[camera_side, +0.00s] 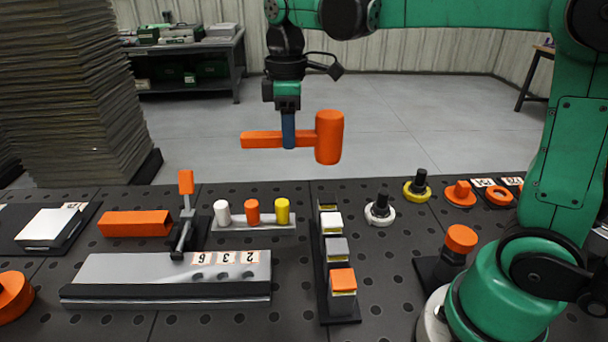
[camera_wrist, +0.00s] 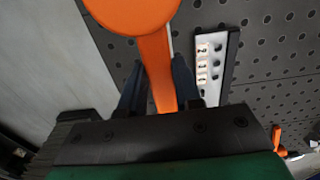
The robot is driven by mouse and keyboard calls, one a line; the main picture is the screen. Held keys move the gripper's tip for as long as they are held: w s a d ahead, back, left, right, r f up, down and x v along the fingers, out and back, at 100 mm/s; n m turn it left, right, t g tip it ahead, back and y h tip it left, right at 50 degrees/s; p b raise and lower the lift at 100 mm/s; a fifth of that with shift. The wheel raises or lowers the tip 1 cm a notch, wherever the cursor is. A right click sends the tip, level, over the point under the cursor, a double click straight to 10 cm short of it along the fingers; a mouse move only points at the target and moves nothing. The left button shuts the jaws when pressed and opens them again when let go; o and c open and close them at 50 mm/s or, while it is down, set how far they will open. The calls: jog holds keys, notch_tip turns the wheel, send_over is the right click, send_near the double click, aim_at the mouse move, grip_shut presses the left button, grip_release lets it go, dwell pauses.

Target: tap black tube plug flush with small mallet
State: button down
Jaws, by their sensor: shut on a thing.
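The small mallet, with an orange head and handle, shows in the side view (camera_side: 329,137) and in the wrist view (camera_wrist: 158,62). My gripper (camera_side: 289,141), with blue fingers, is shut on its handle, which lies level high above the bench; the head is to the right. In the wrist view the fingers (camera_wrist: 160,88) sit on both sides of the handle. A grey metal block (camera_side: 110,270) with number labels and round holes lies at the front. White, orange and yellow plugs (camera_side: 282,211) stand behind it. I cannot make out a black tube plug for certain.
A toggle clamp (camera_side: 185,225) with an upright orange handle stands at the block's back edge. An orange bar (camera_side: 136,223) lies left of it. A black rack (camera_side: 340,312) of small blocks stands right. Black knobs on white (camera_side: 380,217) and yellow (camera_side: 417,194) bases stand farther right.

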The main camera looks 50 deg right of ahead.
jog(key=shift+s+a+r, duration=0.2)
jog(key=shift+s, duration=0.15)
jog(key=shift+f, duration=1.7)
jog(key=shift+f, duration=0.35)
jog(key=shift+f, duration=1.85)
jog(key=shift+r, duration=0.1)
jog(key=shift+r, duration=1.6)
jog(key=shift+f, duration=0.15)
jog(key=shift+f, duration=0.1)
